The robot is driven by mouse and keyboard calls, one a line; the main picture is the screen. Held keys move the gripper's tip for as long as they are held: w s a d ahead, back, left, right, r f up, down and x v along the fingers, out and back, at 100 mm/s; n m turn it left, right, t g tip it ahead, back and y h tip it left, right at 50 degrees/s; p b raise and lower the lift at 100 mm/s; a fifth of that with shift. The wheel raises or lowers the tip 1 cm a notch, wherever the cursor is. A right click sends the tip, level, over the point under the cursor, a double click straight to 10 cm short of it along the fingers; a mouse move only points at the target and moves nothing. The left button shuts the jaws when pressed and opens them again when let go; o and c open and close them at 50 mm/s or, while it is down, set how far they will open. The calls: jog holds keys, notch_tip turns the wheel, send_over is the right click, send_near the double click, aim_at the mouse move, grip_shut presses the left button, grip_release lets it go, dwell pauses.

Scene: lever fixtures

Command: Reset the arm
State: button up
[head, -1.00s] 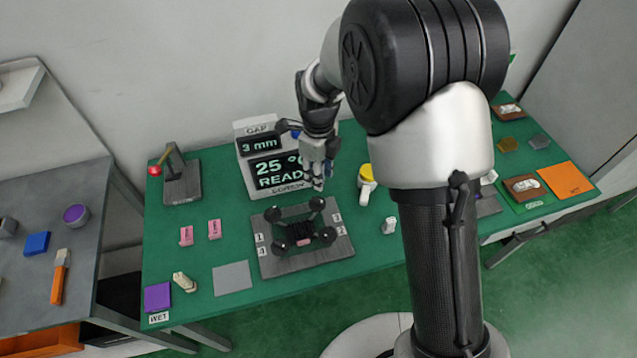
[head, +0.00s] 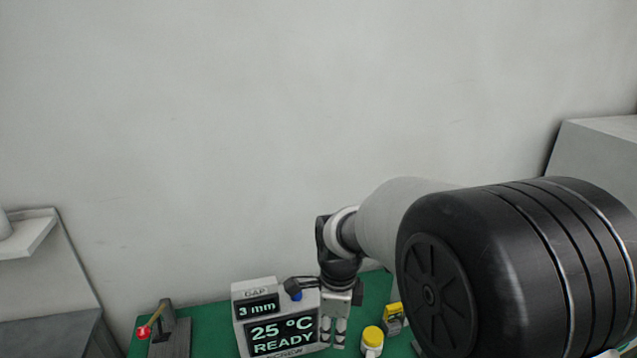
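My gripper (head: 333,332) hangs at the end of my arm, in front of the right side of the display box, pointing down. Two pale fingertips show with a narrow gap between them, and I see nothing held there. My arm's large black joint and grey link fill the right of the head view.
A white jar with a yellow lid (head: 373,335) stands right of my gripper. A yellow and grey device (head: 393,318) is behind it. The green table (head: 210,316) is clear between lever and display. A grey wall rises behind.

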jog(key=s+d+r+n+t, duration=0.2)
jog(key=s+d+r+n, duration=0.5)
jog(key=s+r+n, duration=0.3)
jog(key=s+d+r+n+t, duration=0.1)
jog(key=s+d+n, duration=0.1)
jog(key=s+n, duration=0.3)
jog(key=s+d+r+n, duration=0.1)
jog(key=s+n, duration=0.3)
jog(key=s, duration=0.4)
jog(key=shift+s+d+n+t+b, duration=0.25)
jog(key=shift+d+n+t+b, duration=0.15)
jog(key=shift+d, duration=0.1)
jog(key=shift+w, duration=0.1)
